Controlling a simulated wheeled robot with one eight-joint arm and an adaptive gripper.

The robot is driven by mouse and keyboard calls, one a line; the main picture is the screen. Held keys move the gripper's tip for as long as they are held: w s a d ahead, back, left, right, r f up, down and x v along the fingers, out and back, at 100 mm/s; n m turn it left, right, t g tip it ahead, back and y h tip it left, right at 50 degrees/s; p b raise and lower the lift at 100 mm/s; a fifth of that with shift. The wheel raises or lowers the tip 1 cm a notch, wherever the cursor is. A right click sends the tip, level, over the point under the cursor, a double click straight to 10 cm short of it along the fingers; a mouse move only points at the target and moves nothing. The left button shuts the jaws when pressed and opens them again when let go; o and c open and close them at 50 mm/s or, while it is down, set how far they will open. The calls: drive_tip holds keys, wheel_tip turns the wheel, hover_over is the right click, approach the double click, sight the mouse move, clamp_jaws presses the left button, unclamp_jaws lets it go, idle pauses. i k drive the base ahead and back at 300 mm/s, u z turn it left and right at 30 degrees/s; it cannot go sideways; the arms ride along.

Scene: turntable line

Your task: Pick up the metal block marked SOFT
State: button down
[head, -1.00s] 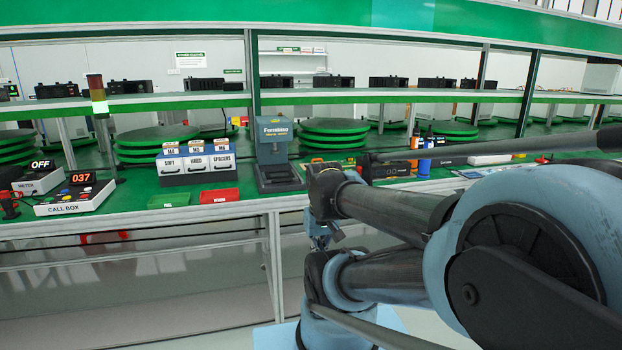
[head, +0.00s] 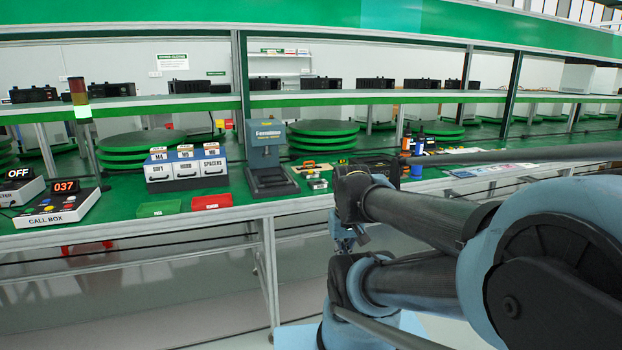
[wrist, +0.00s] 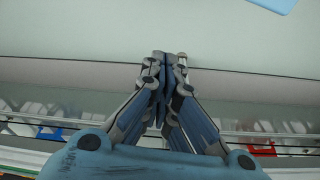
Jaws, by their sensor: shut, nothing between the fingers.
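No block with a readable SOFT marking shows. A small metallic piece (head: 317,184) lies on the bench right of the grey press, too small to read. The word SOFT shows on the left drawer of a grey drawer unit (head: 186,171), beside the SPACERS drawer. My gripper (head: 345,243) hangs below the bench top, in front of the bench, apart from everything on it. In the wrist view my gripper (wrist: 165,57) has its fingertips together with nothing between them, over the pale floor.
The grey press (head: 268,160) stands right of the drawers. A green tray (head: 159,208) and a red tray (head: 212,202) lie at the bench front edge. A call box (head: 58,207) is at left. Bottles (head: 419,141) stand at right, partly near my arm. Green turntables (head: 142,142) stand behind.

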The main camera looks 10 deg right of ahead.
sight(305, 174)
drive_tip(key=k, duration=1.25)
drive_tip(key=z, duration=0.7)
drive_tip(key=i, duration=1.4)
drive_tip(key=u, duration=0.55)
drive_tip(key=i, duration=0.65)
drive_tip(key=u, duration=0.5)
